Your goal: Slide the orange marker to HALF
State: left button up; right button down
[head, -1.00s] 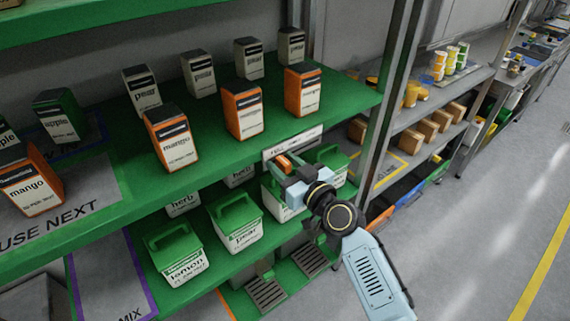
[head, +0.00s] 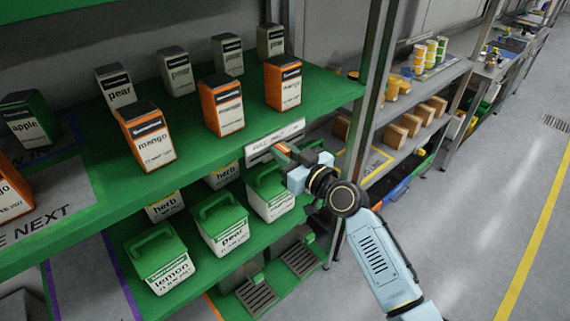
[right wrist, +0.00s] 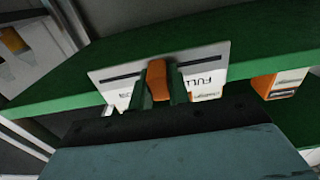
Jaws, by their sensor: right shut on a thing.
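The orange marker (head: 282,147) sits on a white slotted plate (head: 262,139) on the front edge of the green shelf. My right gripper (head: 286,150) is shut on the marker. In the right wrist view the marker (right wrist: 157,80) stands between the two fingers (right wrist: 158,92), near the middle of the plate's slot (right wrist: 120,77). The word FULL (right wrist: 208,82) reads on the plate to the right of the marker there. Lettering left of the marker is partly covered by a finger, and I cannot read HALF. My left gripper is not in view.
Orange mango boxes (head: 221,104) and grey pear boxes (head: 178,70) stand on the green shelf (head: 190,140) above. Green-lidded tubs (head: 222,222) sit on the shelf below, close under my right gripper. A metal post (head: 362,110) rises right of the plate. The floor at right is clear.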

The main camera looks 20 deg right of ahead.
jog(key=shift+w+d, duration=0.15)
jog(key=shift+d, duration=0.1)
jog(key=shift+a, duration=0.1)
jog(key=c, duration=1.3)
grip_release()
jog(key=b+v, duration=0.1)
jog(key=v, duration=1.2)
jog(key=shift+s+b, duration=0.25)
jog(key=shift+b, duration=0.15)
